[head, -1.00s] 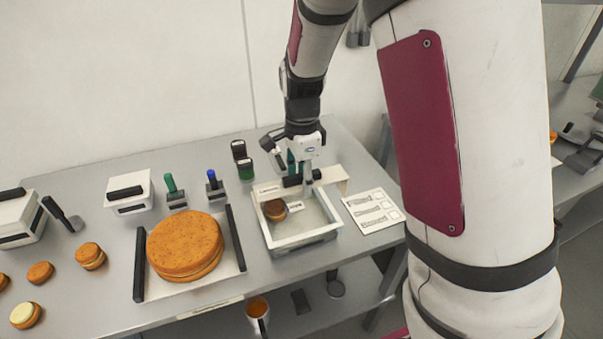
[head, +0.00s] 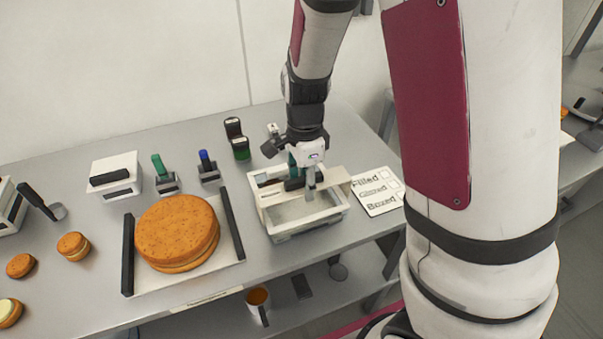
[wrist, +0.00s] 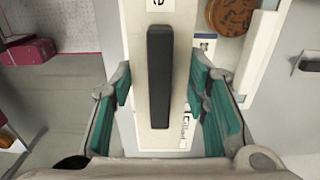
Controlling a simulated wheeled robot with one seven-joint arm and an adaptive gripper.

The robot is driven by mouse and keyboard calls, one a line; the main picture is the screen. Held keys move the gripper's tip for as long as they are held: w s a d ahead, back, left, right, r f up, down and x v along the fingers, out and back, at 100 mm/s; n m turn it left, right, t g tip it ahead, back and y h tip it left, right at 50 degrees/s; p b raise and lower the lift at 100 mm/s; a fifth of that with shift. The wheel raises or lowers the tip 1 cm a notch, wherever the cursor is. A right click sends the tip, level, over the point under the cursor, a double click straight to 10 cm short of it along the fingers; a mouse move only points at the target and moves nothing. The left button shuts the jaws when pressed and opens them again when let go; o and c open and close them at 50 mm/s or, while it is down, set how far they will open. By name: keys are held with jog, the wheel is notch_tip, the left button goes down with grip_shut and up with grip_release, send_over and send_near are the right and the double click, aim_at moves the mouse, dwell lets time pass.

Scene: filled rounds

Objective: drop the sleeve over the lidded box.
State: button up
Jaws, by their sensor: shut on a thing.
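The sleeve (head: 328,177) is a cream band with a black bar on top. In the wrist view the sleeve (wrist: 147,30) runs between my teal fingers, with the black bar (wrist: 159,80) in the middle. My gripper (head: 303,184) is shut on the sleeve, pointing down. I take the pale, shallow-walled box (head: 292,236) on the bench to be the lidded box; a lid is not clear. The sleeve lies across its back part in the head view. Whether it touches the box, I cannot tell. In the wrist view a brown round (wrist: 230,16) shows right of the sleeve.
A large cake (head: 177,228) on a board with black side bars stands left of the box. Green and blue stamps (head: 207,167), dark-topped jars (head: 240,148) and a white box with a black handle (head: 115,178) stand behind. A printed card (head: 376,192) lies right.

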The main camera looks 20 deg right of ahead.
aim_at(303, 204)
jog(key=shift+f+b, duration=1.2)
jog(key=shift+f, duration=1.7)
jog(key=shift+s+f, duration=0.1)
jog(key=shift+f, duration=0.1)
jog(key=shift+f, duration=0.1)
jog(key=shift+c, duration=0.6)
jog(key=shift+o, duration=0.2)
jog(key=shift+f, duration=0.15)
jog(key=o, duration=1.5)
jog(key=shift+w, duration=0.35)
jog(key=shift+o, duration=0.2)
jog(key=o, duration=0.5)
